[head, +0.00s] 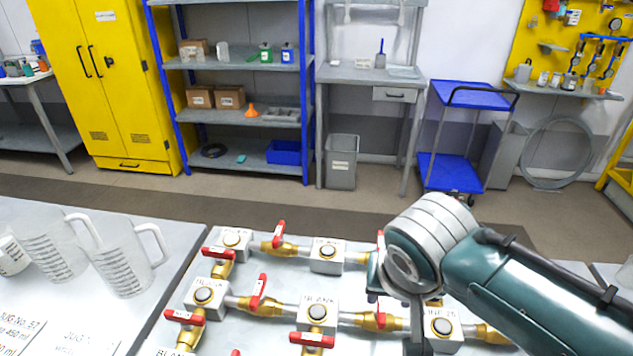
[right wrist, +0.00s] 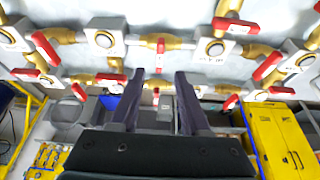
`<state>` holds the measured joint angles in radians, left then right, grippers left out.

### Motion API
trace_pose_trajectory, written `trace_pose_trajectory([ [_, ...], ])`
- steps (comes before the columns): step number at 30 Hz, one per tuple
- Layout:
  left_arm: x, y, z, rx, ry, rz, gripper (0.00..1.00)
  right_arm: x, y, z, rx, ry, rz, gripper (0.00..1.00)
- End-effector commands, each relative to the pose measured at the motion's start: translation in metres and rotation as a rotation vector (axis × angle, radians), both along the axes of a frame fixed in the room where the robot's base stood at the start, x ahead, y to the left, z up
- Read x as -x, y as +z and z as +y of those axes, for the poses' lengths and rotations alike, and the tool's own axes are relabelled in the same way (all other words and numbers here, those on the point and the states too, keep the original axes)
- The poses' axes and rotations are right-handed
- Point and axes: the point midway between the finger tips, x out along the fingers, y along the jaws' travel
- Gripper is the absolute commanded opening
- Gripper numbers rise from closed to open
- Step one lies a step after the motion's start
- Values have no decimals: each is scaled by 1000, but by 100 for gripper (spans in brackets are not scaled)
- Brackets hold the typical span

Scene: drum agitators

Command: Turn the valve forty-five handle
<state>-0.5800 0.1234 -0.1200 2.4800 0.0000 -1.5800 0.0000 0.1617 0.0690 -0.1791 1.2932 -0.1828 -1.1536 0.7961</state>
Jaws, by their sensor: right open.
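Several brass valves with red handles stand on a light panel in the head view, including handles at the back (head: 280,232), in the middle (head: 258,290) and at the front (head: 310,340). Their tags are too small to read, so I cannot tell which is valve forty-five. My right gripper (right wrist: 158,88) is open and empty, its two dark fingers apart. In the right wrist view, one red handle (right wrist: 160,46) shows just beyond the fingertips and another (right wrist: 156,95) shows between them; contact cannot be told. My right arm hides part of the panel. My left gripper is out of view.
White square blocks with round buttons (head: 317,312) join the pipes between valves. Clear measuring jugs (head: 120,262) stand on the table at left. A yellow cabinet (head: 112,75), blue-framed shelves (head: 240,95) and a blue trolley (head: 462,96) stand behind, across open floor.

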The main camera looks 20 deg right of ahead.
Motion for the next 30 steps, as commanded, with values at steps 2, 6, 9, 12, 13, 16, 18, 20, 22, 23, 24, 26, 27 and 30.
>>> trace_pose_trajectory([
  [2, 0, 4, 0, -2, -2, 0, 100, 3, 9, 2, 0, 0, -1, 46],
  [6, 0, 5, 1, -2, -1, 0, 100, 6, 17, 4, 0, 0, -1, 46],
  [9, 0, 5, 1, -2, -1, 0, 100, 7, 19, 4, 0, 0, 0, 46],
  [12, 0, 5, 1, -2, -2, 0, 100, 7, 19, 4, -1, 0, 1, 46],
  [13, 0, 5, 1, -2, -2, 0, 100, 7, 19, 4, -1, 0, 1, 46],
  [16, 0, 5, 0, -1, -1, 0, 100, 7, 19, 4, -1, 0, 1, 46],
  [18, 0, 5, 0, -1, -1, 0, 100, 7, 18, 4, 0, 0, 0, 46],
  [20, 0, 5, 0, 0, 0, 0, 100, 7, 18, 4, 0, 0, 0, 46],
  [22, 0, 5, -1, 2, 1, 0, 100, 7, 19, 4, 0, 1, 0, 46],
  [23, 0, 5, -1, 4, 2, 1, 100, 8, 19, 5, 0, 4, 1, 46],
  [24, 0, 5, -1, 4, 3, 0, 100, 11, 19, 5, -1, 12, 4, 46],
  [26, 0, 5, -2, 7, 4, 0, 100, 18, 20, 7, -1, 40, 11, 46],
  [27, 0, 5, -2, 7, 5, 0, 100, 26, 22, 9, -2, 70, 17, 46],
  [30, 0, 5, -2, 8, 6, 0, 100, 54, 32, 15, -3, 180, 41, 46],
])
